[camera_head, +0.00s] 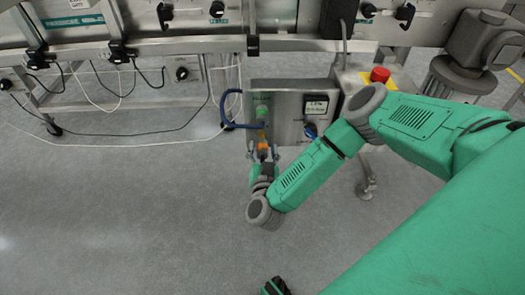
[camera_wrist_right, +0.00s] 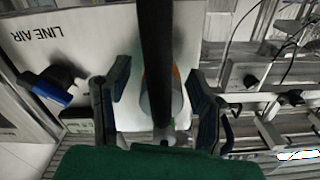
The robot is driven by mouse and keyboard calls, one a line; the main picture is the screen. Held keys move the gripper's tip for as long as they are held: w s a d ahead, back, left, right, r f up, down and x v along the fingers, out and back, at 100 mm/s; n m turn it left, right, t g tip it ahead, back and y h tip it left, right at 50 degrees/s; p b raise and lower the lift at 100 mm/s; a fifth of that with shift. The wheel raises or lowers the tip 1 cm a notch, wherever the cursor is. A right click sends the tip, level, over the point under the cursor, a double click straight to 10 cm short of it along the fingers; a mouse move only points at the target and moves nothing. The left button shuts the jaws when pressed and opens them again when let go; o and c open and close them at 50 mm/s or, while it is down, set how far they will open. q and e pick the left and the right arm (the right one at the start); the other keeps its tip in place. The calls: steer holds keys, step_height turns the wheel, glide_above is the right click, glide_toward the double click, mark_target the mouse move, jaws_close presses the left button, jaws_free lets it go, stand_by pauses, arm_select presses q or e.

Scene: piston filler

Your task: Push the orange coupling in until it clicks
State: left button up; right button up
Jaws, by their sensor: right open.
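The orange coupling (camera_head: 262,147) is small in the head view, at the lower edge of a metal panel, below a green fitting (camera_head: 262,113). My right gripper (camera_head: 262,157) is right at the coupling, coming from below. In the right wrist view my right gripper (camera_wrist_right: 160,95) is open, with one finger on each side of a pale cylinder with an orange edge (camera_wrist_right: 177,80). A dark bar crosses in front and hides much of it. I cannot tell whether the fingers touch it, or how deep the coupling sits.
The metal panel (camera_head: 290,98) carries a blue knob (camera_head: 310,131) and a label; the wrist view reads LINE AIR. A blue hose (camera_head: 229,125) loops at its left. A red button (camera_head: 380,75) stands right. Cables hang under the machine frame at left; the floor below is clear.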

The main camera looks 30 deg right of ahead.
mark_target(262, 141)
steer(key=shift+a, duration=0.1)
steer(key=shift+c, duration=0.8)
jaws_close()
steer(key=shift+p+x, duration=0.4)
steer(key=shift+x, duration=1.3)
steer(key=shift+c, duration=0.8)
jaws_free()
steer(key=shift+r, duration=0.1)
steer(key=o, duration=0.3)
steer(key=shift+w, duration=0.1)
